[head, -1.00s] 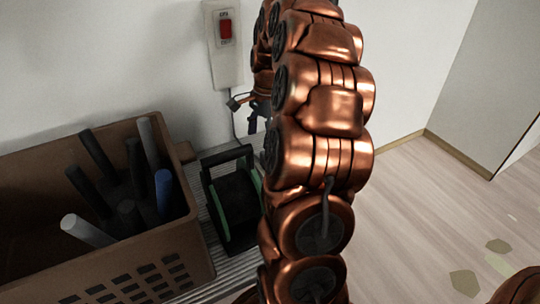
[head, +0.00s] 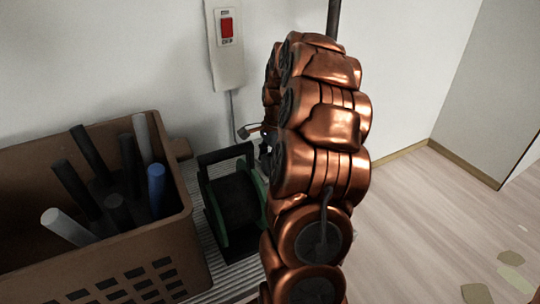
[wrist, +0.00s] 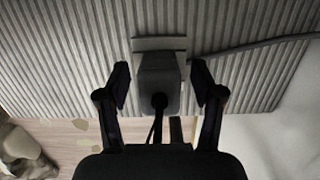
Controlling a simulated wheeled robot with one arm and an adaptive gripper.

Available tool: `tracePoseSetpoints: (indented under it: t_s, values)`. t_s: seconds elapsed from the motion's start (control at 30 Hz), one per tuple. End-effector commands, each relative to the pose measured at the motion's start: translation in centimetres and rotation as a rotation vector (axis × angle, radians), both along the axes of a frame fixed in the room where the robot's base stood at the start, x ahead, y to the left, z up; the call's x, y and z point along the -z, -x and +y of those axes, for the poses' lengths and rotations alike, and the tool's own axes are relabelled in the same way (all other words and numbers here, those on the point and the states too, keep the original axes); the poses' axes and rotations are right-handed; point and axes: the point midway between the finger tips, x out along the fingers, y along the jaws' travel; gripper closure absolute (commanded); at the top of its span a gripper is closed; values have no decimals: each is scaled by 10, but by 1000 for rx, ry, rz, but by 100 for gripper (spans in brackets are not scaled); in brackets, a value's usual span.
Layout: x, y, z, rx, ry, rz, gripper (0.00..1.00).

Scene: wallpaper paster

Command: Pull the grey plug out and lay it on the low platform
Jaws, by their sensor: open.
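In the wrist view a dark grey block-shaped plug (wrist: 158,82) stands between the spread fingers of my gripper (wrist: 161,76), with a gap on each side. A dark cord runs from its near end towards my gripper. A paler flat piece (wrist: 150,44) lies right behind it, and a grey cable leads right from there. The ribbed low platform (wrist: 60,45) fills the background; I cannot tell whether the plug touches it. My gripper is open. In the head view my arm hides most of the gripper and the plug.
In the head view a brown crate (head: 150,240) with several rods stands left. A green and black cable reel (head: 235,205) stands beside it on the platform. A wall box with a red switch (head: 226,27) has a cable running down. Open wooden floor (head: 410,220) lies right.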

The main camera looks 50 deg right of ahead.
Motion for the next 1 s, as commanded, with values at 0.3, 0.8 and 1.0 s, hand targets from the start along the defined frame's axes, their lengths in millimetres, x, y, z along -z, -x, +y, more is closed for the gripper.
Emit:
tracePoseSetpoints:
  t_s: [0.3, 0.8, 1.0]
  values:
    - [7, 0, 1, -1, 0, 0, 33]
    - [7, -1, 1, -1, 1, -1, 81]
    - [7, -1, 1, -1, 2, -2, 65]
